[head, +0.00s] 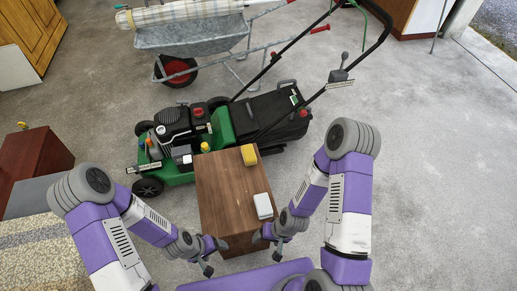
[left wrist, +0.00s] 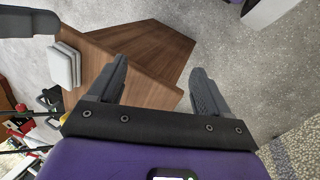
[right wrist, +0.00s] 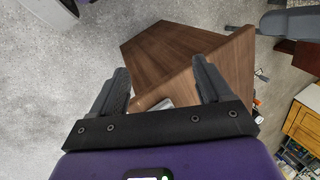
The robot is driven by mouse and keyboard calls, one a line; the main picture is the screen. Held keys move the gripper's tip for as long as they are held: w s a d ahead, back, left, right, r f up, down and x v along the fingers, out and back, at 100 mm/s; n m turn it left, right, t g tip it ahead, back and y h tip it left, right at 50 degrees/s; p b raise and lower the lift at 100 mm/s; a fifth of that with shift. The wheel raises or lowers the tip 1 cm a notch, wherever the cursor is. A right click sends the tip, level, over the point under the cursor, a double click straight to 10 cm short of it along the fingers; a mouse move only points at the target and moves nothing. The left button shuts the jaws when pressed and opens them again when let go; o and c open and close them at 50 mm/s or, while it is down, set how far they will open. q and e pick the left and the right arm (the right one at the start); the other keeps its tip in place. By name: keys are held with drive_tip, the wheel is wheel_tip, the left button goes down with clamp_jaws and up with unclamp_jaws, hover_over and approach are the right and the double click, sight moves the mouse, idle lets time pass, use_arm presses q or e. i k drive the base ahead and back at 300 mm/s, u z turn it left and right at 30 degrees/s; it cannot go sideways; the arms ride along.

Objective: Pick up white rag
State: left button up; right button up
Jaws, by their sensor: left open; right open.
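The white rag (head: 264,206) is a small folded block lying on top of a wooden box (head: 225,190), near its right edge. It also shows at the left of the left wrist view (left wrist: 63,66), outside the fingers. In the right wrist view a pale patch of it (right wrist: 151,104) shows low between the fingers, mostly hidden. My right gripper (head: 269,245) is open and empty near the box's front right corner, nearer to me than the rag. My left gripper (head: 212,257) is open and empty by the box's front left corner, apart from the rag.
A yellow sponge-like block (head: 249,155) lies at the box's far right corner. A green lawn mower (head: 180,140) stands behind the box, with a wheelbarrow (head: 190,36) beyond. A reddish-brown cabinet (head: 32,158) is at left. Concrete floor at right is clear.

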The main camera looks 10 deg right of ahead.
sight(264, 208)
drive_tip(key=k, duration=1.15)
drive_tip(key=z, duration=0.85)
drive_tip(key=i, duration=1)
drive_tip(key=z, duration=0.15)
